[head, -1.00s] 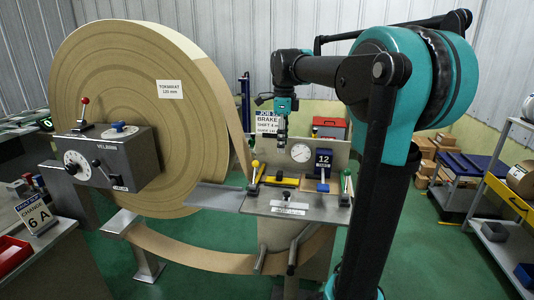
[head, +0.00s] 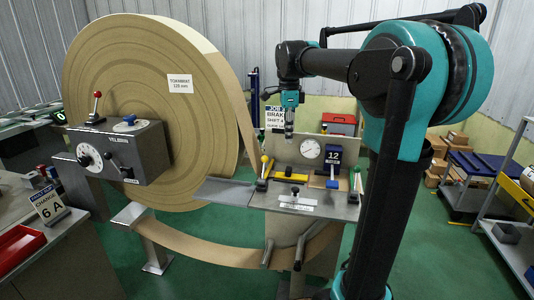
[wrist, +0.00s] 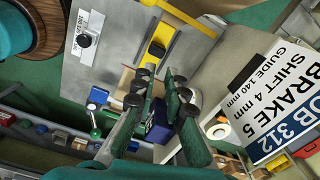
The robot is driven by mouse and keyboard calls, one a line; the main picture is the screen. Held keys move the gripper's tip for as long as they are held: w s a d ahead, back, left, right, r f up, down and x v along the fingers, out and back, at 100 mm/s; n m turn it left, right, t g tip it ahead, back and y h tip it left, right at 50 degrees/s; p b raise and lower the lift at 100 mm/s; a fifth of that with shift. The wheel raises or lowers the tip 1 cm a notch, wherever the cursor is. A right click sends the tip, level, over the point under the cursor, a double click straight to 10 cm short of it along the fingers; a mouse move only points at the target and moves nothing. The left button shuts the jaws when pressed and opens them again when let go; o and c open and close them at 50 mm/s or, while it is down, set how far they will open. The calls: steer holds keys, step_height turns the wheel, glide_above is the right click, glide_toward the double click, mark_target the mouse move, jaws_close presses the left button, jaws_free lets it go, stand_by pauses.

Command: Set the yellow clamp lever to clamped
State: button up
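The yellow clamp lever (head: 265,163), with a yellow knob on a dark base, stands at the left of the steel work plate in the head view. In the wrist view a yellow bar (wrist: 188,16) at the top edge appears to be part of this lever, partly cut off. My gripper (head: 289,136) points down above the plate, to the right of the lever and apart from it. In the wrist view my gripper (wrist: 157,75) has its fingers apart with nothing held between them.
A yellow block (head: 291,177) lies mid-plate. A blue box marked 12 (head: 334,158), a blue lever and a green lever (head: 357,173) stand to the right. A round dial (head: 310,149) and a job sign (head: 274,118) stand behind. The large paper roll (head: 140,110) fills the left.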

mark_target(264, 169)
steer(key=a+n, duration=0.1)
steer(key=n, duration=0.2)
steer(key=w+a+r+n, duration=0.1)
steer(key=a+n, duration=0.1)
steer(key=n, duration=0.1)
steer(key=a+r+n, duration=0.1)
steer(key=n, duration=0.2)
steer(key=shift+w+a+r+n+t+h, duration=0.2)
steer(key=shift+a+r+n+t+h, duration=0.1)
steer(key=shift+t, duration=0.1)
jaws_close()
steer(key=n, duration=0.1)
steer(key=a+n, duration=0.1)
steer(key=n, duration=0.1)
steer(key=shift+w+a+r, duration=0.15)
steer(key=shift+w+r, duration=0.05)
steer(key=shift+r, duration=0.2)
steer(key=shift+f, duration=0.1)
step_height(264, 169, down, 10)
steer(key=w+d, duration=0.1)
steer(key=shift+s+a+r, duration=0.2)
steer(key=shift+s+a, duration=0.1)
steer(key=shift+s, duration=0.25)
steer(key=shift+s+a+r, duration=0.15)
steer(key=shift+s+a, duration=0.2)
steer(key=shift+s, duration=0.25)
steer(key=shift+s+a+r, duration=0.2)
steer(key=shift+s+a, duration=0.1)
steer(key=shift+s, duration=0.25)
steer(key=shift+s, duration=0.1)
